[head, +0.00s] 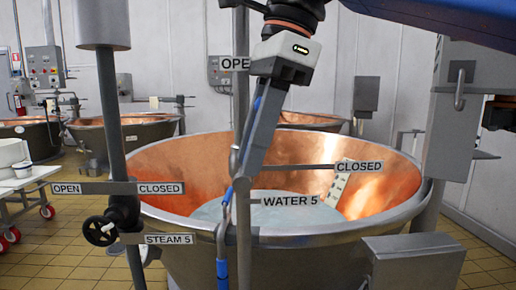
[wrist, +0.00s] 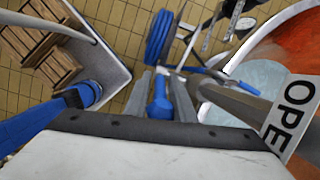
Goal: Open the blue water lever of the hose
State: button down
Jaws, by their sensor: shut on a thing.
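My gripper (head: 246,165) reaches down from the top in front of the large copper vat (head: 180,165). In the wrist view the gripper (wrist: 166,82) is shut on the blue lever (wrist: 160,103), which lies between its two grey fingers. In the head view a strip of the blue lever (head: 257,103) shows along the gripper's left edge; the rest is hidden. The lever points up, on the side of the OPEN sign (head: 235,64), away from the CLOSED sign (head: 358,167) at right. The WATER 5 sign (head: 290,201) is below.
A grey pipe (head: 244,230) stands right beside the gripper. At left, another pipe (head: 110,130) carries the STEAM 5 sign (head: 168,239) and a black handwheel (head: 99,231). A blue hose coil (wrist: 160,38) and wooden crate (wrist: 55,45) show in the wrist view.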

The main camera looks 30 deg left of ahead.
jog(key=shift+a, duration=0.1)
dwell(0.5)
jog(key=c, duration=1.7)
grip_release()
jog(key=shift+s, duration=0.1)
jog(key=shift+c, duration=0.2)
jog(key=shift+v, duration=3.7)
jog(key=shift+a, duration=0.15)
jog(key=shift+c, duration=0.6)
